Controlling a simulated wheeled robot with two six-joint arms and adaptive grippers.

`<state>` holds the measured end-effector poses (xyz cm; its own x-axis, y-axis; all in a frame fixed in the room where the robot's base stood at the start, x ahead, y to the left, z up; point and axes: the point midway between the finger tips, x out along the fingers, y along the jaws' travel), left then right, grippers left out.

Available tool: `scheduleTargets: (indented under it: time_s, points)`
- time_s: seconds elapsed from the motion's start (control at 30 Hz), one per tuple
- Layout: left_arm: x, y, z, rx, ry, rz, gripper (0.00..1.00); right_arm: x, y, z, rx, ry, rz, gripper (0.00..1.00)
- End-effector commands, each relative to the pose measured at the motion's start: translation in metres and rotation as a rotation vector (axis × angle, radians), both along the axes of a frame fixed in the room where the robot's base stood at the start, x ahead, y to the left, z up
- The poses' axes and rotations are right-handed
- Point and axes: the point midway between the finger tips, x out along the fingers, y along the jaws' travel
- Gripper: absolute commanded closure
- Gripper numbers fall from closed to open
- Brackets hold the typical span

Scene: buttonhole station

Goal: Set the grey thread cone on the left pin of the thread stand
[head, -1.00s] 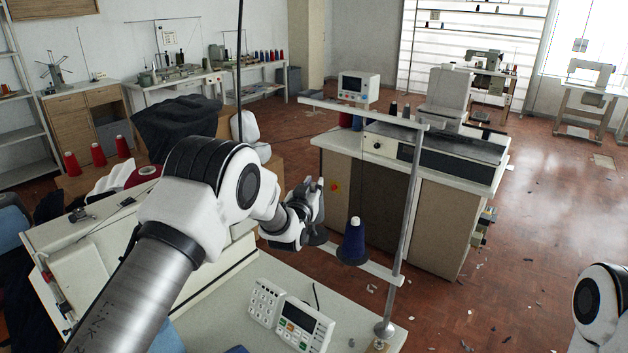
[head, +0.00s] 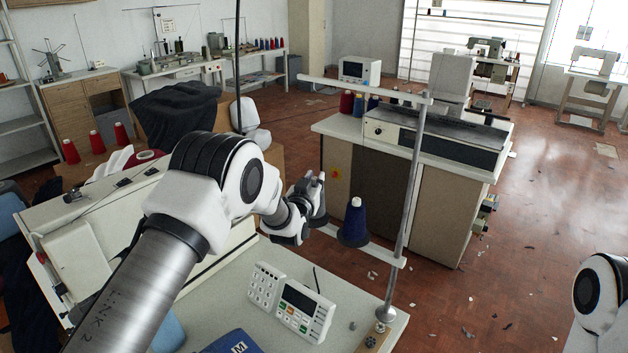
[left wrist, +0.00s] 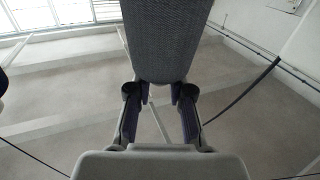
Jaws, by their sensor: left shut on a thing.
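My left gripper (head: 318,192) is beside the thread stand, to the left of its lower bar. In the left wrist view its two fingers (left wrist: 160,98) are closed on the grey thread cone (left wrist: 160,40), whose textured side fills the top middle. In the head view the cone is mostly hidden by the gripper. The thread stand (head: 412,170) is a tall pale post on the table with an upper and a lower crossbar. A dark blue cone (head: 354,226) stands on the lower bar. The left pin is not clearly seen behind my gripper. My right gripper is out of view.
A keypad with a display (head: 292,302) and a blue booklet (head: 228,343) lie on the table (head: 350,300) below my left arm. A large cabinet (head: 385,185) stands behind the stand. A dark vertical rod (head: 238,70) rises behind my left arm.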

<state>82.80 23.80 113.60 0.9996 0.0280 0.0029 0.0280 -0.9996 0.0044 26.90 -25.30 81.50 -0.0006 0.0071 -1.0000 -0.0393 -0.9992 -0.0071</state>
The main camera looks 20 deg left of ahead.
Motion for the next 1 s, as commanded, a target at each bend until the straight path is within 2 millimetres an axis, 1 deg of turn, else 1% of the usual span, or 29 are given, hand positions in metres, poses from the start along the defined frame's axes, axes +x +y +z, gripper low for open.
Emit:
scheduleTargets:
  time_s: [0.5,0.53,0.6,0.9,1.0]
  points:
    - [0.0,0.0001,-0.0084,0.0,-0.001,0.0,1.0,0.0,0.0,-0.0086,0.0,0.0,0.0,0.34]
    - [0.0001,0.0001,-0.0076,0.0,-0.001,0.0,0.73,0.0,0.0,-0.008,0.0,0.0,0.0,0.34]
    - [0.0001,0.0001,-0.0073,0.0,-0.001,0.0,0.5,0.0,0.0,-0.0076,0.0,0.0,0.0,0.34]
    - [-0.0007,-0.0001,-0.0082,0.0,0.001,0.0,0.5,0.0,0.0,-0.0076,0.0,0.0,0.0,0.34]
    - [-0.0069,-0.0003,-0.0084,0.0,0.002,0.0,0.5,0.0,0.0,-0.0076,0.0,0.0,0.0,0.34]
